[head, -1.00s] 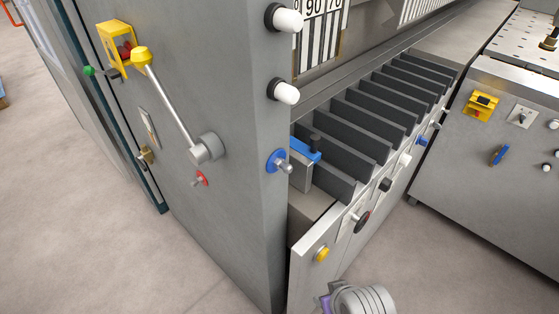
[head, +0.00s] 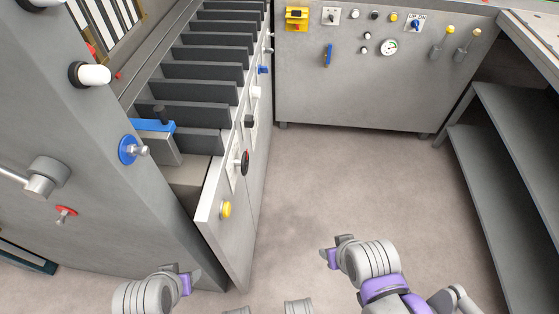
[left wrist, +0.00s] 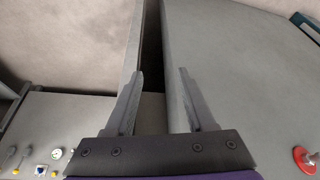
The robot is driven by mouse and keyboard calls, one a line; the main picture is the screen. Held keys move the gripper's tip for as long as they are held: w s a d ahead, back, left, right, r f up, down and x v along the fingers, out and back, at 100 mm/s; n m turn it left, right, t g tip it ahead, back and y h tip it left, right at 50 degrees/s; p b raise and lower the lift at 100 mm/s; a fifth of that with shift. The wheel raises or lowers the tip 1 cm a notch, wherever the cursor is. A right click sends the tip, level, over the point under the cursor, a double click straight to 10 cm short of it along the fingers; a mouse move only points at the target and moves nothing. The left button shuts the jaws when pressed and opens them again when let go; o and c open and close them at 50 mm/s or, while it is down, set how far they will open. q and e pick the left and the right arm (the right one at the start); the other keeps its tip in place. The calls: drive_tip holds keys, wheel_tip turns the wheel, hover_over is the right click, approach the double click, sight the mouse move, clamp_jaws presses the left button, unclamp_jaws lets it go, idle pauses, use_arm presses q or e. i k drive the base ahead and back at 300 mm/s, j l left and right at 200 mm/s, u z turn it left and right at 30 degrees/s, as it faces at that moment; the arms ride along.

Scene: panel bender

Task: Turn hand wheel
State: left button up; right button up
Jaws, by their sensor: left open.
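Several round controls could be the hand wheel, and I cannot tell which. A blue disc with a grey handle (head: 128,150) sits on the grey cabinet's edge. A black disc with some red (head: 245,162) sits on the low front panel. A small red handle (head: 65,213) is on the cabinet side and shows at the right edge of the left wrist view (left wrist: 304,158). My left gripper (left wrist: 158,78) is open and empty, its fingers pointing toward the gap between panel and cabinet.
The grey cabinet (head: 85,190) fills the left, with a grey lever (head: 40,180) and white knobs. A yellow button (head: 226,209) is on the low panel. A control cabinet (head: 340,95) stands at the back, shelves (head: 500,120) at right. The floor between is clear.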

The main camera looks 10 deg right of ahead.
sight(243, 163)
drive_tip(key=i+l+u, duration=0.1)
drive_tip(key=l, duration=0.4)
drive_tip(key=i+l, duration=0.15)
drive_tip(key=l, duration=0.35)
drive_tip(key=i+l+u, duration=0.15)
drive_tip(key=l, duration=0.35)
